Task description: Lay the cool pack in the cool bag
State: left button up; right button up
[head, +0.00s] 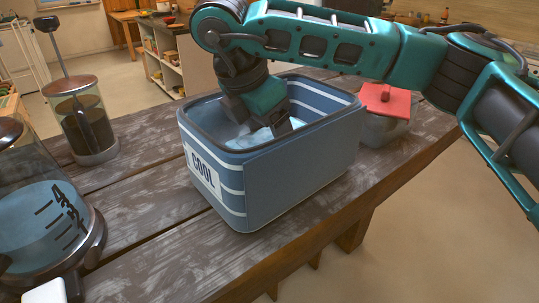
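The cool bag (290,168) is a blue open-topped box with white stripes and a COOL label, upright on the wooden table. The cool pack (250,139), pale blue, is inside the bag, partly hidden by the bag's front wall and my gripper. My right gripper (262,122) reaches down into the bag from above, its dark fingers spread apart at the pack. I cannot tell whether they touch it. My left gripper is not in view.
A glass jug (45,225) with blue liquid stands at the left front, and a French press (85,125) behind it. A clear container with a red lid (386,100) stands right of the bag. The table's right edge is close to the bag.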

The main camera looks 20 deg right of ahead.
aim_at(263, 139)
jog(key=shift+s+f, duration=0.1)
jog(key=shift+f, duration=2.2)
jog(key=o, duration=1.6)
jog(key=shift+a+r, duration=0.15)
jog(key=shift+r, duration=0.2)
jog(key=v, duration=1.1)
jog(key=shift+a+r+p, duration=0.1)
jog(key=shift+a+p, duration=0.05)
jog(key=shift+p, duration=0.15)
